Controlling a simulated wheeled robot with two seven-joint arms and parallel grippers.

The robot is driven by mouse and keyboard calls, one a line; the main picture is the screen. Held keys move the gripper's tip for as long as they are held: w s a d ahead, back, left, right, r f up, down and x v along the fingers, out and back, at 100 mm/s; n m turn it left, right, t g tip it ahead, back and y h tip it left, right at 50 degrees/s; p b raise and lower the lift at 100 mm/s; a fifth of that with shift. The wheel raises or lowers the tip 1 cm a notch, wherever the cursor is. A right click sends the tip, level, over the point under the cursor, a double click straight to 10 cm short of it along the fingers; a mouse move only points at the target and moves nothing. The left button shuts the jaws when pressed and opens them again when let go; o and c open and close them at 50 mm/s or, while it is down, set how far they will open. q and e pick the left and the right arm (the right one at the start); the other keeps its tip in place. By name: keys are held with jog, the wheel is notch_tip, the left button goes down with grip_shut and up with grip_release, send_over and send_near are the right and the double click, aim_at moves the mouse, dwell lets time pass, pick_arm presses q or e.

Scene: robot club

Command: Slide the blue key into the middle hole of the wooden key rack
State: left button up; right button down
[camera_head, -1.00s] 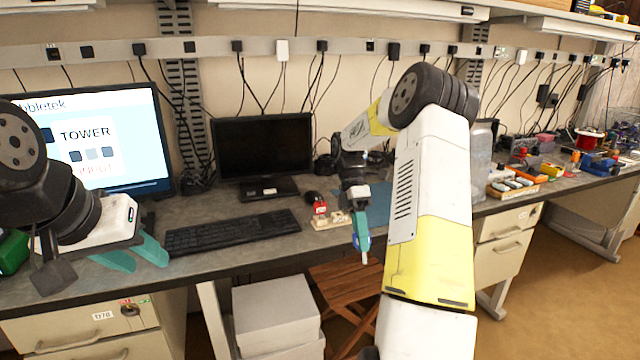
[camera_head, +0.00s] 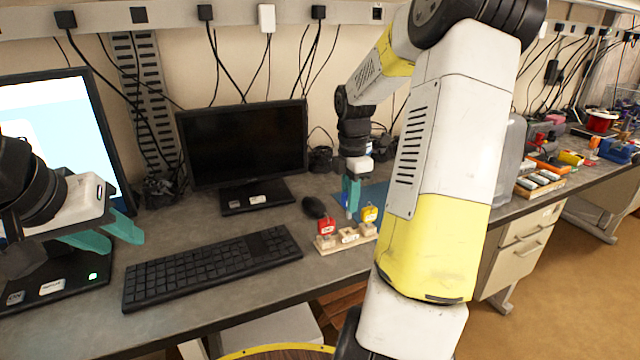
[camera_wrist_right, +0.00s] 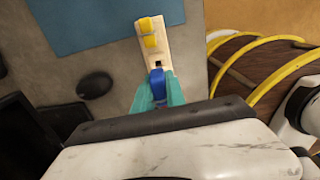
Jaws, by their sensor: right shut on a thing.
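The wooden key rack (camera_head: 326,248) lies near the front edge of the desk. A red key (camera_head: 325,227) stands at its left end and a yellow key (camera_head: 369,214) at its right end. The middle block (camera_head: 348,235) between them holds no key. My right gripper (camera_head: 351,212) is above and slightly behind the rack, shut on the blue key. In the right wrist view the blue key (camera_wrist_right: 157,84) sits between the teal fingers, beside a dark hole in the rack (camera_wrist_right: 152,58); the red key is hidden there. My left gripper (camera_head: 126,244) is open and empty at the left.
A keyboard (camera_head: 210,268) lies left of the rack, with a black mouse (camera_head: 314,207) and a dark monitor (camera_head: 245,145) behind.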

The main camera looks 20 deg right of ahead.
aim_at(349, 217)
jog(key=shift+w+f, duration=0.15)
jog(key=shift+w, duration=0.05)
jog(key=shift+f, duration=1.85)
jog(key=shift+f, duration=1.1)
dwell(0.7)
jog(key=c, duration=1.3)
grip_release()
jog(key=shift+o, duration=0.2)
jog(key=o, duration=0.4)
jog(key=shift+c, duration=0.2)
